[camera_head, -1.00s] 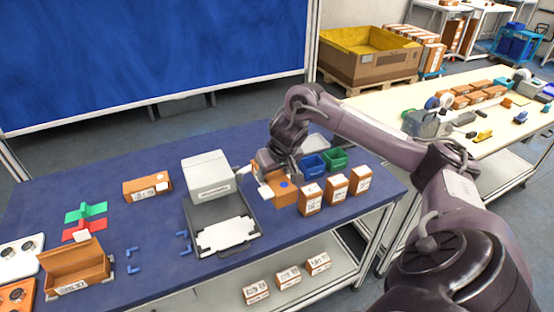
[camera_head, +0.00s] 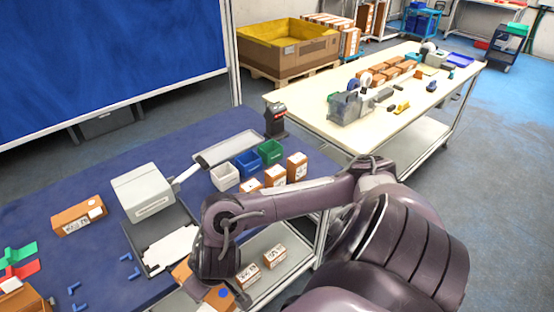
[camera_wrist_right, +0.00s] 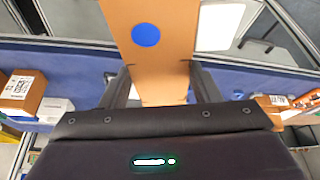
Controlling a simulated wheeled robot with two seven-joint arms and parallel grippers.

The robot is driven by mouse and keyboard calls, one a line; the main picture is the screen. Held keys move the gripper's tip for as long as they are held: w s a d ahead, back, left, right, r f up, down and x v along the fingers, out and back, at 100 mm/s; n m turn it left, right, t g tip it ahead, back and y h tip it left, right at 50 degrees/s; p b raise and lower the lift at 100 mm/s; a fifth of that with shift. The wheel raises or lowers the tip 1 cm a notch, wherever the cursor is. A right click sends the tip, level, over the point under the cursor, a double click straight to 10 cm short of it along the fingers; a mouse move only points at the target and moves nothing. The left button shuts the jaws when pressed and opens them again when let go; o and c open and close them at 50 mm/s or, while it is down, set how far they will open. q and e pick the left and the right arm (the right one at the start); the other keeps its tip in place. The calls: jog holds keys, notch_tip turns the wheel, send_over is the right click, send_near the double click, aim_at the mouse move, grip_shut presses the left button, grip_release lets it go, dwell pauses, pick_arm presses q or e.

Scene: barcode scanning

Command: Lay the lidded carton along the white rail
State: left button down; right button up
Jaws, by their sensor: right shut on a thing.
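A brown carton with a blue dot (camera_wrist_right: 147,60) is clamped between the fingers of my right gripper (camera_wrist_right: 160,82) in the right wrist view. Parts of it also show beneath my right wrist in the head view (camera_head: 182,271), at the front of the blue table; the arm hides the rest. I cannot tell whether it touches the table. Another brown carton (camera_head: 79,215) lies at the left with a white patch on top. A thin white strip (camera_head: 187,172) runs beside the grey-white machine; I cannot tell whether it is the white rail. My left gripper is out of view.
The grey-white machine (camera_head: 149,192) stands behind a dark tray with a white plate (camera_head: 172,249). White, blue (camera_head: 247,163) and green bins, a long pale tray (camera_head: 229,148) and a dark device (camera_head: 275,121) are behind my arm. Upright cartons (camera_head: 297,167) stand close to it.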

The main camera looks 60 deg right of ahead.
aim_at(205, 302)
jog(key=s+a, duration=0.1)
jog(key=a+f, duration=0.1)
jog(key=s+a, duration=0.1)
jog(key=shift+s+a+f, duration=0.3)
jog(key=shift+a+f, duration=0.05)
jog(key=shift+w, duration=0.1)
jog(key=shift+d, duration=0.1)
